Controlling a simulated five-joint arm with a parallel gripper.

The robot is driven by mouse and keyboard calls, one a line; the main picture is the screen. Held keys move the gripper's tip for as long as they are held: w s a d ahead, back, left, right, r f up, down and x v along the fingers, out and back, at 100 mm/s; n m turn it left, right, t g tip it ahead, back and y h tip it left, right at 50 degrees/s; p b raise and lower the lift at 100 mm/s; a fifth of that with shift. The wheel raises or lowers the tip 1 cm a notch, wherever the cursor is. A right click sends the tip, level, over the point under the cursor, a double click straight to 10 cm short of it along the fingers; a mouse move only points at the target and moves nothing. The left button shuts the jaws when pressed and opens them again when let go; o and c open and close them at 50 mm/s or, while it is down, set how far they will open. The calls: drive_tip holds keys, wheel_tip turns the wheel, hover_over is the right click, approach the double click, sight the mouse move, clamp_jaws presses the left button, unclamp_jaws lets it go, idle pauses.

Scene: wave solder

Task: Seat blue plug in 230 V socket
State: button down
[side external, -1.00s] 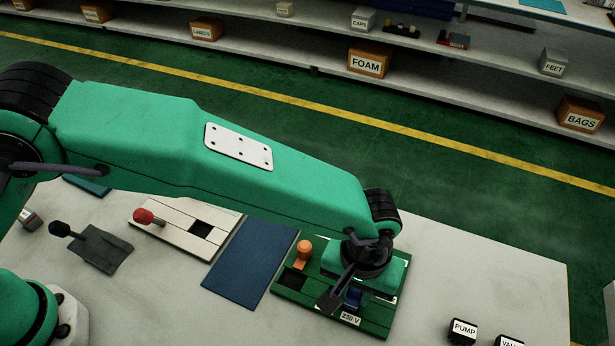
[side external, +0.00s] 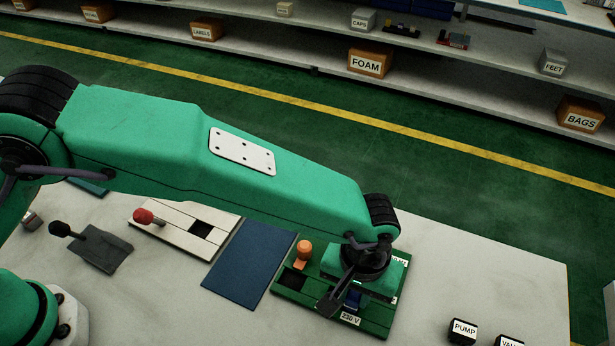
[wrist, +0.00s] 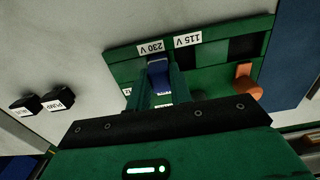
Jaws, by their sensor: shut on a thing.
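My gripper (wrist: 166,88) is shut on the blue plug (wrist: 158,76), which shows between its two fingers in the wrist view. The blue plug (side external: 353,299) is mostly hidden by my gripper (side external: 350,296) in the side view. It is over the green board (side external: 376,326), right beside the 230 V label (wrist: 151,47), where the 230 V socket itself is covered. I cannot tell how deep the plug is in the socket.
An orange plug (side external: 304,251) stands on the board's far left part. A blue mat (side external: 250,264) lies left of the board. PUMP block (side external: 463,330) is to the right, with bare table between.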

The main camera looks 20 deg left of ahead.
sight(355, 294)
drive_tip(key=shift+f, duration=0.45)
idle(0.6)
drive_tip(key=c, duration=1.2)
unclamp_jaws()
drive_tip(key=shift+r, duration=0.1)
drive_tip(key=shift+r, duration=3.8)
